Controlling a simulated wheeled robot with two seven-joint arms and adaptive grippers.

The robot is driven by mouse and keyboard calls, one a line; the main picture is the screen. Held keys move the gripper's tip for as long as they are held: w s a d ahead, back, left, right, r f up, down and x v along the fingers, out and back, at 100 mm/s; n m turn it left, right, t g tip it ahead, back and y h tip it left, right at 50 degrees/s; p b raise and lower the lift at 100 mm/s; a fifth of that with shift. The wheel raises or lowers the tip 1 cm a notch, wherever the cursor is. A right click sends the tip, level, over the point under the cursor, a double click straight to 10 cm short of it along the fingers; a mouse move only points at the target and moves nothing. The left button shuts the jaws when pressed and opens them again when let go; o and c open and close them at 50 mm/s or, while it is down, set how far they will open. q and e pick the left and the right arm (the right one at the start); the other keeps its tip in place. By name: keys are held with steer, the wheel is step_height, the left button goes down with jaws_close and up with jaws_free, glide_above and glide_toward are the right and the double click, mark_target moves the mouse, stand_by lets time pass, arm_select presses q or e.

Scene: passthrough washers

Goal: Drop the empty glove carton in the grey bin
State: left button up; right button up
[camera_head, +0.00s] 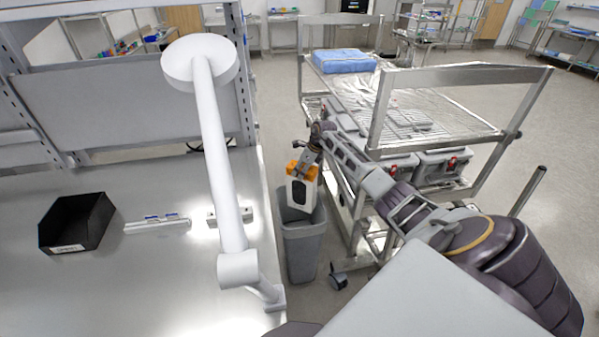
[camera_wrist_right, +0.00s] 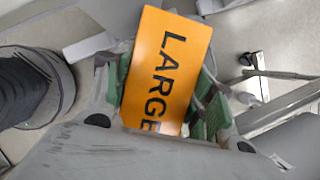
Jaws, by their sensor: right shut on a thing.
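The glove carton (camera_head: 301,190) is orange and white with a dark oval on its side. In the head view it hangs from my right gripper (camera_head: 306,162) at the mouth of the grey bin (camera_head: 303,250), its lower part overlapping the bin's opening. In the right wrist view the carton's orange face (camera_wrist_right: 165,65) reads LARGE, and the green-padded fingers of my right gripper (camera_wrist_right: 163,90) are shut on it from both sides. I cannot tell whether the carton touches the bin's rim. My left gripper is not in view.
A steel cart (camera_head: 470,76) with a blue pack (camera_head: 344,61) stands right of the bin. The steel bench (camera_head: 150,285) is on the left, with a black tray (camera_head: 76,222) and a white lamp arm (camera_head: 220,150) near the bin. Open floor lies at far right.

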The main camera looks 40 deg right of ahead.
steer(key=shift+w+d+r+m+h, duration=0.1)
steer(key=shift+w+d+m+h, duration=0.15)
steer(key=shift+m, duration=0.3)
steer(key=shift+w+d+m+h, duration=0.15)
steer(key=shift+w+m, duration=0.05)
steer(key=shift+m, duration=0.35)
steer(key=m, duration=0.2)
steer(key=m+h, duration=0.1)
steer(key=shift+w+d+r, duration=0.2)
steer(key=shift+w+d, duration=0.1)
steer(key=shift+d, duration=0.1)
steer(key=m, duration=0.1)
steer(key=m+h, duration=0.1)
steer(key=m, duration=0.1)
steer(key=shift+w+r, duration=0.1)
steer(key=shift+w, duration=0.2)
steer(key=shift+m+h, duration=0.6)
steer(key=shift+m, duration=0.6)
